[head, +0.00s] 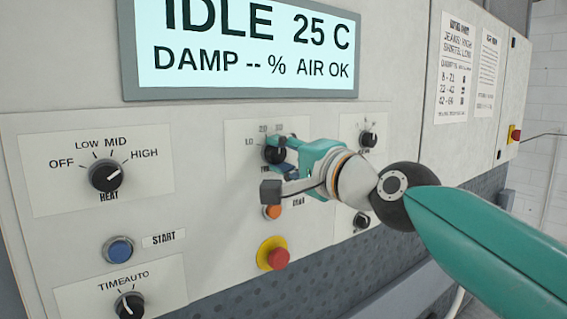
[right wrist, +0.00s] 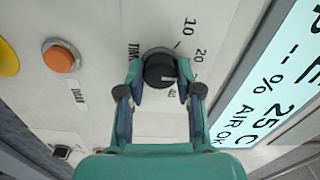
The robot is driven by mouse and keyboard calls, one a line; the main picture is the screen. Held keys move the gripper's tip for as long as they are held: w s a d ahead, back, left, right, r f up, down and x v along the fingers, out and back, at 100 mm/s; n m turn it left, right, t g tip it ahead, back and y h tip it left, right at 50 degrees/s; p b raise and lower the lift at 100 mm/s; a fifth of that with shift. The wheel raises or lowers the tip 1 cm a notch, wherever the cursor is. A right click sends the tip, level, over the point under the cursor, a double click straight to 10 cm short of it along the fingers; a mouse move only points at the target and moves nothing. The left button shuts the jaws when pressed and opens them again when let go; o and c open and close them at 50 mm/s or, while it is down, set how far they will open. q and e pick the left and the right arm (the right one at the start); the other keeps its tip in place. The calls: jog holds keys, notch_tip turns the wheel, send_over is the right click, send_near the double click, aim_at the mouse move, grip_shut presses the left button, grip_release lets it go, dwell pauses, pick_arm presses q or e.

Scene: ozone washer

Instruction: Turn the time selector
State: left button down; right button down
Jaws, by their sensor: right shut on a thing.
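The time selector is a round black knob (head: 274,155) on a pale plate in the middle of the panel. My right gripper (head: 276,151) reaches in from the right and is shut on the knob, with one finger on each side in the right wrist view (right wrist: 160,82). My left gripper is not in view.
An orange button (head: 272,212) and a red emergency knob (head: 277,258) on yellow sit below. The heat knob (head: 106,175) and blue start button (head: 119,249) are at left. A small black knob (head: 368,139) is at right. The display (head: 245,50) is above.

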jog(key=n+b, duration=0.1)
jog(key=n, duration=0.2)
jog(key=f+n+b, duration=0.1)
jog(key=n, duration=0.2)
jog(key=shift+a+n, duration=0.15)
jog(key=shift+n, duration=0.15)
jog(key=n+b, duration=0.1)
jog(key=n, duration=0.1)
jog(key=shift+n+g, duration=0.3)
jog(key=shift+n+b, duration=0.45)
jog(key=shift+n, duration=1.05)
jog(key=c, duration=0.8)
grip_release()
jog(key=shift+w+r, duration=0.1)
jog(key=shift+o, duration=0.2)
jog(key=shift+r+y, duration=0.1)
jog(key=shift+y, duration=0.2)
jog(key=shift+r, duration=0.1)
jog(key=shift+d, duration=0.2)
